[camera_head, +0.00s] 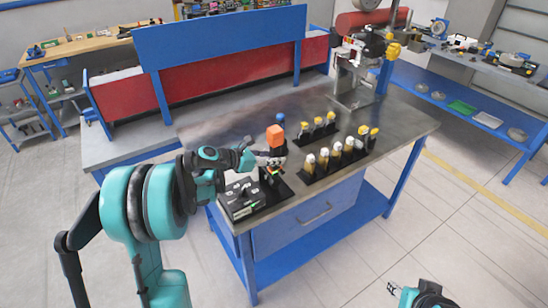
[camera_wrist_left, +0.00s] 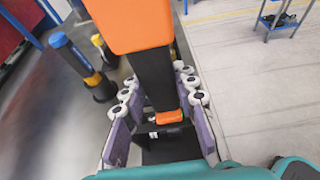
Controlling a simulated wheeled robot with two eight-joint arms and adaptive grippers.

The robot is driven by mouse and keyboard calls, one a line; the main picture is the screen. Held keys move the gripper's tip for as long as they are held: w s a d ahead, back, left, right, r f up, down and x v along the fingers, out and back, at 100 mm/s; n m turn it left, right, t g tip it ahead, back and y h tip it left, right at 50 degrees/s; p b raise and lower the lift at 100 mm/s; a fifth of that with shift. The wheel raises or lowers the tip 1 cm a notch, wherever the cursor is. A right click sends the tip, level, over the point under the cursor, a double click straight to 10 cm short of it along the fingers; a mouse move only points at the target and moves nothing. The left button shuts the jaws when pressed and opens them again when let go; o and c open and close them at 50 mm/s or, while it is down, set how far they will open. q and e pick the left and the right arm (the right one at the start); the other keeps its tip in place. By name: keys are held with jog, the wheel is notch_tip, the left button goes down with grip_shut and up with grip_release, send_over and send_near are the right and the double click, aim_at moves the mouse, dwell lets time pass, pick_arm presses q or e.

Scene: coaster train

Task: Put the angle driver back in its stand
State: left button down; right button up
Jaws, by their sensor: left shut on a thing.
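The angle driver, with an orange block end (camera_head: 275,135) and a black body, is upright at the near left part of the steel-topped bench. My left gripper (camera_head: 266,158) is shut on its black body. In the left wrist view the orange end (camera_wrist_left: 130,22) and black body (camera_wrist_left: 154,75) lie between the finger pads (camera_wrist_left: 160,100). A black stand (camera_head: 277,188) is just below the driver; whether the driver's lower end touches it is hidden by the gripper. My right gripper (camera_head: 425,296) is at the bottom right, away from the bench, its fingers unclear.
A black control box (camera_head: 240,199) sits at the bench's near left corner. A blue-topped tool (camera_head: 280,122) stands close behind the driver. Black racks with several yellow-topped tools (camera_head: 337,155) stand to the right. The bench's right front part is clear.

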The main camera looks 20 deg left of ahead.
pick_arm(q)
jog(key=shift+f, duration=0.2)
jog(key=c, duration=1.1)
grip_release()
jog(key=v, duration=1.2)
jog(key=s+d+f+m+g+y, duration=0.2)
jog(key=s+d+m+g+y, duration=0.2)
jog(key=s+d+m, duration=0.8)
jog(key=s+d+f+m+y, duration=0.1)
jog(key=s+m, duration=0.2)
jog(key=m, duration=0.2)
jog(key=s+f+m+y, duration=0.1)
jog(key=s+m+y, duration=0.1)
jog(key=s+m, duration=0.2)
jog(key=s+d+f+m+y, duration=0.1)
jog(key=s+m, duration=0.3)
jog(key=m, duration=0.3)
jog(key=shift+s+d+f, duration=0.1)
jog(key=shift+d, duration=0.2)
